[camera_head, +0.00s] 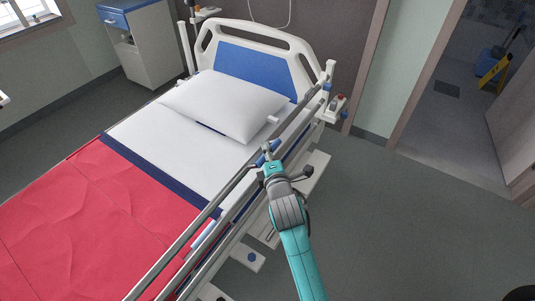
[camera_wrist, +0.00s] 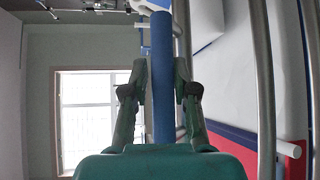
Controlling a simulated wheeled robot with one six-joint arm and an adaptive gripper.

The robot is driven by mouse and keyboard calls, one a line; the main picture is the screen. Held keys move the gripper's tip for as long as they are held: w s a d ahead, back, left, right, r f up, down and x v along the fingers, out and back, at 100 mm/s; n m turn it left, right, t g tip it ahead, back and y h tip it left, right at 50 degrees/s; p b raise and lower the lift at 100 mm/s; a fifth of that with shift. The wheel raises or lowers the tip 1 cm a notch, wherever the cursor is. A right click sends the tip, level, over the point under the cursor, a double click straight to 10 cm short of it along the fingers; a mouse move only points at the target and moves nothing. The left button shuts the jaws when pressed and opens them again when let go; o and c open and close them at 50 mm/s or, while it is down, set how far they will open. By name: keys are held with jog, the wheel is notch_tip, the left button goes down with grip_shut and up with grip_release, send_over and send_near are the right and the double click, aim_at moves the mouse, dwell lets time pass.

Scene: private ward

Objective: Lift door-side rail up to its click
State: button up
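The door-side rail (camera_head: 190,235) is a set of long grey bars along the bed's right side, and it runs beside the mattress edge. A blue grip section (camera_head: 268,153) sits on it near the pillow; the same blue bar stands upright in the wrist view (camera_wrist: 162,85). My gripper (camera_head: 267,160) is at this blue section. In the wrist view its two green fingers (camera_wrist: 161,75) lie on either side of the blue bar, with the tips close against it. The rail's catch cannot be made out.
The bed has a white pillow (camera_head: 225,105), red blanket (camera_head: 90,215) and white headboard (camera_head: 262,60). A bedside cabinet (camera_head: 145,45) stands at the back left.

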jog(key=shift+o, duration=1.4)
jog(key=shift+r, duration=0.45)
jog(key=shift+f, duration=0.2)
jog(key=shift+f, duration=0.1)
jog(key=shift+s+d, duration=0.1)
jog(key=shift+s, duration=0.2)
jog(key=s+d+r, duration=0.1)
jog(key=s, duration=1)
jog(key=shift+d+r, duration=0.35)
jog(key=shift+s, duration=0.1)
